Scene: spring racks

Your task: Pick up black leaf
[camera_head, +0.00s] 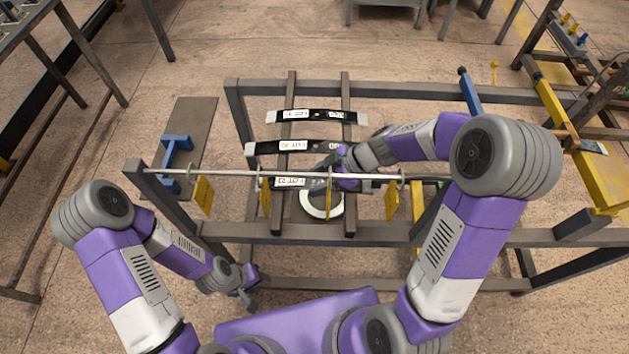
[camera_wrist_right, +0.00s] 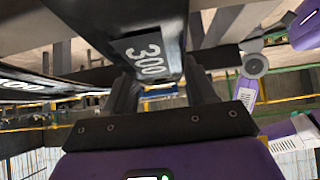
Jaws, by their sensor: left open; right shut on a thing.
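Black leaves with white labels and pale ends lie across the rack: a far black leaf (camera_head: 317,116) and a middle black leaf (camera_head: 275,148). A nearer black leaf (camera_head: 289,182) is partly hidden by the rod and my right gripper (camera_head: 325,182). In the right wrist view a black leaf marked 300 (camera_wrist_right: 120,25) is between the fingers of my right gripper (camera_wrist_right: 165,92), which is shut on it. It appears to be the nearer leaf. My left gripper (camera_head: 249,298) is open and empty, low in front of the rack at the left.
The dark metal rack (camera_head: 400,235) has two crossbars under the leaves. A thin horizontal rod (camera_head: 225,173) with hanging yellow tags (camera_head: 204,195) crosses in front. A blue bracket (camera_head: 177,155) stands at left. A yellow frame (camera_head: 570,135) is at right.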

